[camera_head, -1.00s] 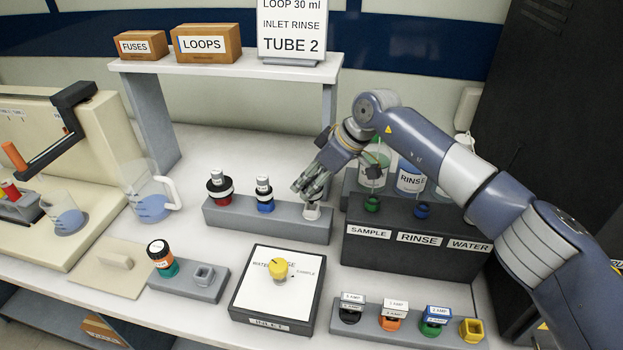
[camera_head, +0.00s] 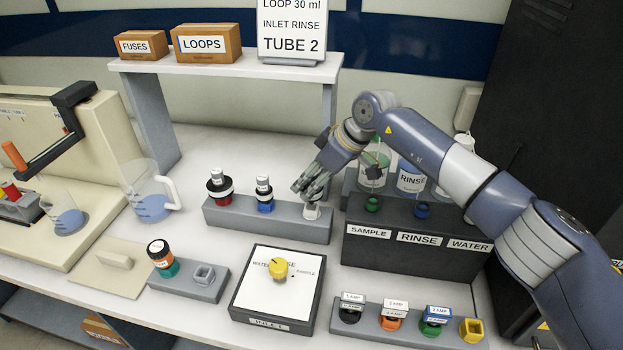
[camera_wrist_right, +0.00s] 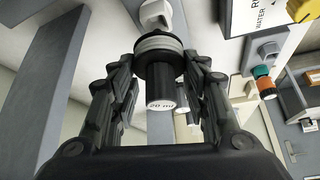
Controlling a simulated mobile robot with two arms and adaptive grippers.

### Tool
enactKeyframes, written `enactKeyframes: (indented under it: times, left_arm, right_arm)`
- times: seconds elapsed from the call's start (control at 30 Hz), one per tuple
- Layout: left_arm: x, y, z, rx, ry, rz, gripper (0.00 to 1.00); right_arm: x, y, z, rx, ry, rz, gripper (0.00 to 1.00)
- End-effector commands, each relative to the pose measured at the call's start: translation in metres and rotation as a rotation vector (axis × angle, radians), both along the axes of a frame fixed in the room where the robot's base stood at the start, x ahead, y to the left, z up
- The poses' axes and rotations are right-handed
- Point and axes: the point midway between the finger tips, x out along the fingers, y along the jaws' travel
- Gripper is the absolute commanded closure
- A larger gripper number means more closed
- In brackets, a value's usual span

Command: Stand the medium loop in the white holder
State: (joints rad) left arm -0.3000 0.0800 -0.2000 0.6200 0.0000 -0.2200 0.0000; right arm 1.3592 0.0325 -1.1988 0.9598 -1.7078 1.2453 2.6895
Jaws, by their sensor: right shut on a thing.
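My right gripper (camera_head: 311,186) is at the right end of a long grey rack (camera_head: 290,226), right above the white holder (camera_head: 312,211). In the right wrist view, the gripper (camera_wrist_right: 163,62) is shut on a loop (camera_wrist_right: 160,46) with a black body, a grey band and a white end label that seems to read 20 ml. A white part, probably the holder (camera_wrist_right: 153,12), shows just past the loop. I cannot tell whether the loop is inside it. My left gripper is out of view.
A dark block (camera_head: 410,255) labelled SAMPLE, RINSE and WATER stands right of the rack, with jars behind it. An INLET box with a yellow knob (camera_head: 278,268) is in front. A jug (camera_head: 148,195) stands left. A shelf (camera_head: 230,64) is behind.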

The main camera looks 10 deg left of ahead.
Motion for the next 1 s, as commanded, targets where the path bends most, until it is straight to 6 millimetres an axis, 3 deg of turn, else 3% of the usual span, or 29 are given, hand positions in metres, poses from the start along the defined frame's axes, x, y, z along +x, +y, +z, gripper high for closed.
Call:
enactKeyframes:
  times: [1.0]
  left_arm:
    - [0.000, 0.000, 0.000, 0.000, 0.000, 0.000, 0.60]
  right_arm:
    - [0.000, 0.000, -0.026, -0.001, 0.000, 0.000, 0.99]
